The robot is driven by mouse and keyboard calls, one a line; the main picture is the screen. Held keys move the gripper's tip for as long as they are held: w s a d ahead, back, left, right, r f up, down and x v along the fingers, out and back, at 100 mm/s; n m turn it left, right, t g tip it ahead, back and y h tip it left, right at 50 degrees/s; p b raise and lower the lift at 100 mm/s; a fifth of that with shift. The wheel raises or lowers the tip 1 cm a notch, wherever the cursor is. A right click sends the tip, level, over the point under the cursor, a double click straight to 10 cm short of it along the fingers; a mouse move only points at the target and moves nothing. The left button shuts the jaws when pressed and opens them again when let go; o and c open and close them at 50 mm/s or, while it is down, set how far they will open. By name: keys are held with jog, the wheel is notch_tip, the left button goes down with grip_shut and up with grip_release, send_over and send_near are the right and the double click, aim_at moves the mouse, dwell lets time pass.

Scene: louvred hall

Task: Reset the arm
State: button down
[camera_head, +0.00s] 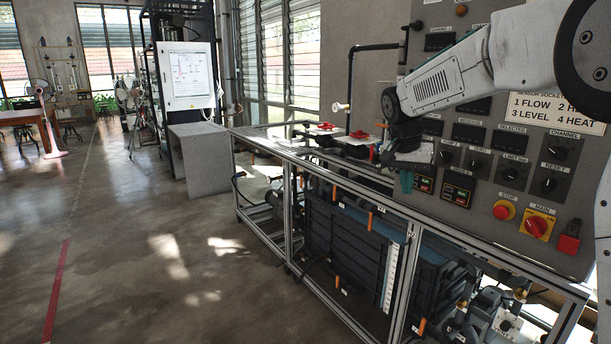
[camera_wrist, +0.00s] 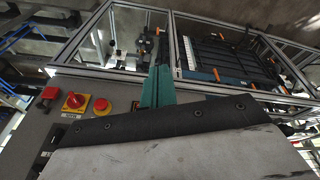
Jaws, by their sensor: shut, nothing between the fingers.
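My white arm comes in from the right in the head view and reaches left across the front of a grey control panel (camera_head: 490,150). My gripper (camera_head: 406,181) hangs down at the arm's end, in front of the panel's lower left part. In the wrist view the teal fingers of my gripper (camera_wrist: 158,88) are together, with nothing between them. They point out over the metal-framed bench. I cannot tell whether the gripper touches the panel.
An emergency stop (camera_head: 503,210) and a red-yellow main switch (camera_head: 537,224) sit on the panel's lower right. Red valve handles (camera_head: 322,127) stand on the bench (camera_head: 290,149) left of my gripper. Open floor (camera_head: 150,260) lies at the left.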

jog(key=s+f+n+y, duration=0.1)
jog(key=s+n, duration=0.2)
jog(key=s, duration=1.8)
jog(key=s+d+f+n+y, duration=0.1)
jog(key=s+f+n, duration=0.1)
jog(key=s, duration=2)
jog(key=shift+d+f+n+g, duration=0.3)
jog(key=shift+n, duration=0.4)
